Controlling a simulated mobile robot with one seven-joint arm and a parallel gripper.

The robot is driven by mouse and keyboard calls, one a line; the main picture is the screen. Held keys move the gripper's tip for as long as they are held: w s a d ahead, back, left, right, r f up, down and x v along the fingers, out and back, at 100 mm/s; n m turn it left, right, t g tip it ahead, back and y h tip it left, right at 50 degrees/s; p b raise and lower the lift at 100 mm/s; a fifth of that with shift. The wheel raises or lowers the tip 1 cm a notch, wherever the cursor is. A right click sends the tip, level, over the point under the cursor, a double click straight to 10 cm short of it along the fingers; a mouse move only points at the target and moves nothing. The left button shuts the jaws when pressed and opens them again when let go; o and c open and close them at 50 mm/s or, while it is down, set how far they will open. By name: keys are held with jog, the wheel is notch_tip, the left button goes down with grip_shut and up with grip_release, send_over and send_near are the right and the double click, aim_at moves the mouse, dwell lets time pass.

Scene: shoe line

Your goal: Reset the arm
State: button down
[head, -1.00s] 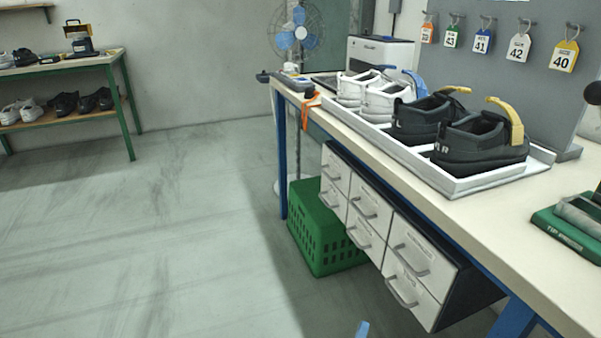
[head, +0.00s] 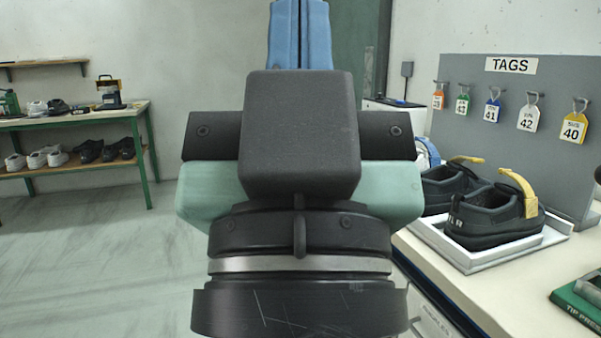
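My gripper (head: 300,35) stands upright in the middle of the head view, close to the camera. Its two blue fingers point up and lie side by side with only a thin dark line between them, so it looks shut. Nothing shows between the fingers, though their tips are cut off by the top edge. The black and pale green wrist below it hides the far end of the workbench. The gripper is in the air, apart from the bench and the shoes.
At right, the workbench (head: 440,272) bears a white tray (head: 478,256) with black shoes (head: 490,215). A grey board (head: 468,80) behind holds several hanging tags. A green-legged shelf table (head: 148,160) with shoes stands far left. The floor (head: 90,260) at left is clear.

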notch_tip(320, 180, up, 30)
jog(key=p, duration=2.7)
jog(key=shift+d, duration=0.15)
